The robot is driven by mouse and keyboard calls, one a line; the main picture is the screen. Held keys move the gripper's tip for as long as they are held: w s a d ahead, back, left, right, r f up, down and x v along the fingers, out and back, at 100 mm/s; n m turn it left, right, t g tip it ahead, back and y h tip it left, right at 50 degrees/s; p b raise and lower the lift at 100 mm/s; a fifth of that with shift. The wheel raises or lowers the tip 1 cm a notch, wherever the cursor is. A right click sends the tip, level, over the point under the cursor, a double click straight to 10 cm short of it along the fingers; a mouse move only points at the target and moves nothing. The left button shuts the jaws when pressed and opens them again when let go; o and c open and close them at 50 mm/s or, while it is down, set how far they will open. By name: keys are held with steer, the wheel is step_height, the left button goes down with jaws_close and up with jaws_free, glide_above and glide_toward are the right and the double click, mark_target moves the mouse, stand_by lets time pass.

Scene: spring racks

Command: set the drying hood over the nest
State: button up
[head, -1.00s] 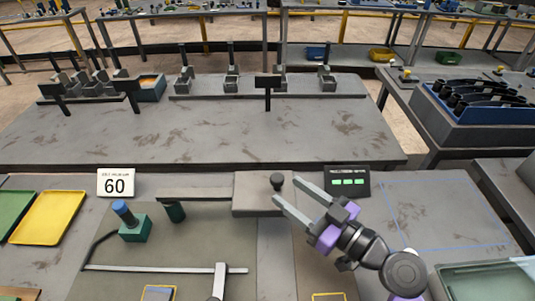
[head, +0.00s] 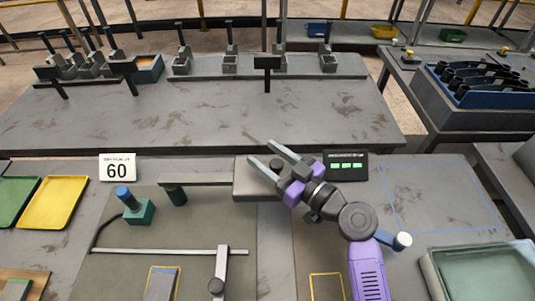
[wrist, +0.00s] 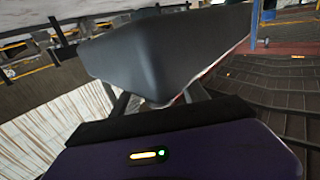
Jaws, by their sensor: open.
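My gripper (head: 262,155) is open, its two grey fingers pointing up and left over the grey block (head: 243,185) at the back of the near bench. In the wrist view a large dark grey form (wrist: 165,55) fills the space beyond the fingers; I cannot tell what it is or whether they touch it. A pale green, see-through box (head: 480,275) stands at the lower right, cut by the frame; it may be the drying hood, but I cannot be sure. Yellow-outlined places (head: 327,287) lie on the near bench; I cannot tell which is the nest.
A sign reading 60 (head: 117,168) and a panel with green lights (head: 346,167) stand behind the work area. A green-based post with a blue top (head: 135,206) and a yellow tray (head: 53,202) are at left. A blue-outlined area (head: 440,200) at right is clear.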

jaws_close()
stand_by(1.4)
